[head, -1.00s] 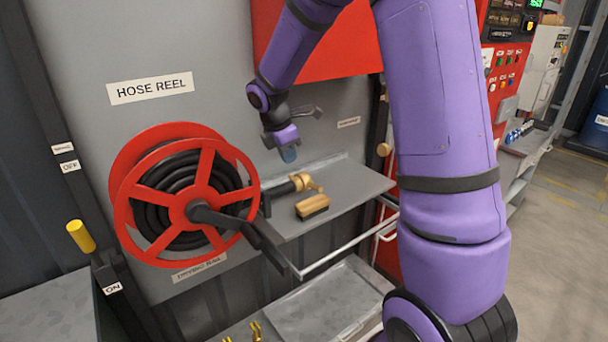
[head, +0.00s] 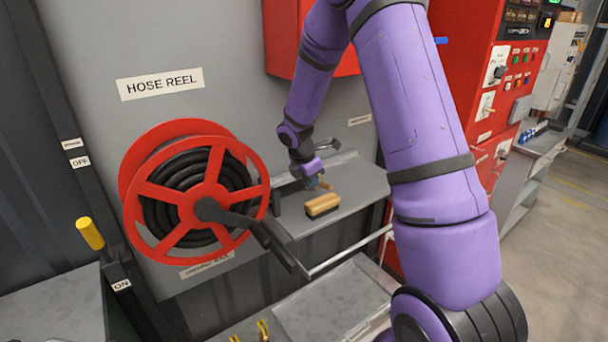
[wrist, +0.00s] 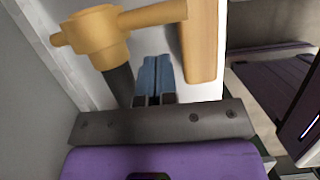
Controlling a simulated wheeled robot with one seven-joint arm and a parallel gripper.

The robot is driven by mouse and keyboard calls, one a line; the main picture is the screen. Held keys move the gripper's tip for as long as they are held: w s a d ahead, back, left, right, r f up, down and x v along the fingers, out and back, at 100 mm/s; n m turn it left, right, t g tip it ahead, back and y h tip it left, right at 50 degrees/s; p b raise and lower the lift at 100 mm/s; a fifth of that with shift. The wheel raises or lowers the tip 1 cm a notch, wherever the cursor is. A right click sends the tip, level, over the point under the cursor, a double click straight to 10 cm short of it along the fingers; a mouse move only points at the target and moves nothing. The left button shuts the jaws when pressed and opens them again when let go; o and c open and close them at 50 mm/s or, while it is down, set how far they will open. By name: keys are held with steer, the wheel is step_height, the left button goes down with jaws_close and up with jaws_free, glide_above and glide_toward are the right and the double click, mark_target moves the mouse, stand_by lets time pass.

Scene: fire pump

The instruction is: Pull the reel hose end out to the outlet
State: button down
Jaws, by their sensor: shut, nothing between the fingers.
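The red hose reel (head: 150,226) with coiled black hose (head: 165,190) hangs on the grey wall. In the wrist view the brass hose end (wrist: 95,38) with its side handle lies on the shelf, with black hose (wrist: 120,88) running from it toward my gripper. My gripper (wrist: 153,75) is shut and empty, its blue fingertips low over the shelf, between the hose and a wooden brush. In the head view my gripper (head: 313,183) hides most of the hose end. I cannot pick out the outlet.
The wooden brush (head: 322,203) lies on the grey shelf (head: 350,190), close to my fingers. The reel's black crank (head: 265,237) juts out in front of the shelf. A rail (head: 345,253) and a grey tray (head: 335,305) are below.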

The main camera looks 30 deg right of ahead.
steer(key=shift+d+f, duration=0.2)
steer(key=shift+d, duration=0.85)
steer(key=w+d, duration=0.1)
steer(key=d, duration=3.7)
steer(key=shift+d+f, duration=0.15)
steer(key=shift+d, duration=0.2)
steer(key=shift+w, duration=0.1)
steer(key=v, duration=0.6)
steer(key=a, duration=1.1)
steer(key=shift+a+f, duration=0.25)
steer(key=shift+f, duration=0.05)
